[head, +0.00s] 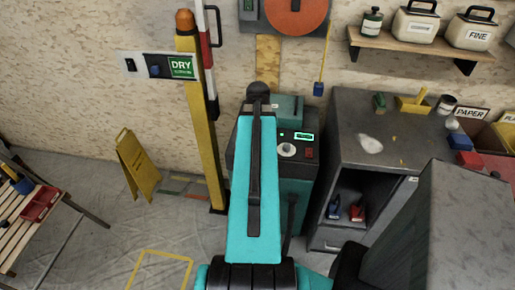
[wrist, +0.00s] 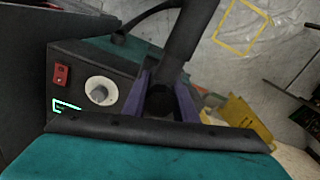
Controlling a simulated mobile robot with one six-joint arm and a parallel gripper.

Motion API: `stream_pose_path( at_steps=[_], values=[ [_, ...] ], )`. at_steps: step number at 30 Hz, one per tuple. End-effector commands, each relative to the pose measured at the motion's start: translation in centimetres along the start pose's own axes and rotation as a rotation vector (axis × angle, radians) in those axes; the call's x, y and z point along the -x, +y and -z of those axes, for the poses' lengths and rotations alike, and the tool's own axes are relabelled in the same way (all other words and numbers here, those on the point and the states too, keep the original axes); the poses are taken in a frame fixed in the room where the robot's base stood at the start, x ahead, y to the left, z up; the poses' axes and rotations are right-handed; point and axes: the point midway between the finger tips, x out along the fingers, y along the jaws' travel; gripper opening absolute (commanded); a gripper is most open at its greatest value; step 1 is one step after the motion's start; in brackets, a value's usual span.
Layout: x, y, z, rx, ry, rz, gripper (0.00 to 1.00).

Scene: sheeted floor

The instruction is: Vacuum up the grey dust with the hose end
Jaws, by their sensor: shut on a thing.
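In the wrist view, my gripper (wrist: 162,98) is shut on the dark hose end (wrist: 160,99), with a purple finger on each side of it. The black tube (wrist: 190,38) runs up from between the fingers. In the head view my teal arm hides the gripper and the held end. A pale grey patch (head: 369,143), which looks like the dust, lies on top of the grey cabinet (head: 345,115) to the right. The hose end is apart from that patch, by the machine.
The teal and black machine (head: 300,170) has a green display, a knob and a red switch. A brush (head: 379,102), a yellow scoop (head: 412,102) and a can (head: 446,104) stand behind the patch. A yellow post (head: 205,130) and floor sign (head: 138,165) are left.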

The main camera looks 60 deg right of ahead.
Motion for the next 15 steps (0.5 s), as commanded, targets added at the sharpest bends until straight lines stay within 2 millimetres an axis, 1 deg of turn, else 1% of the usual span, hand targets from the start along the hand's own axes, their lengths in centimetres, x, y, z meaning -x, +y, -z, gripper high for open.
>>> stream_pose_path(
  at_steps=[10, 11, 13, 14, 15],
  values=[
    [0.02, 0.00, 0.03, 0.000, 0.000, 0.000, 0.00],
    [0.02, 0.00, 0.03, 0.000, 0.001, 0.000, 0.22],
    [0.02, 0.00, 0.03, 0.000, 0.001, 0.000, 0.10],
    [0.01, 0.00, 0.03, 0.000, 0.000, 0.000, 0.08],
    [0.01, 0.00, 0.03, 0.000, 0.001, 0.000, 0.08]
  ],
)
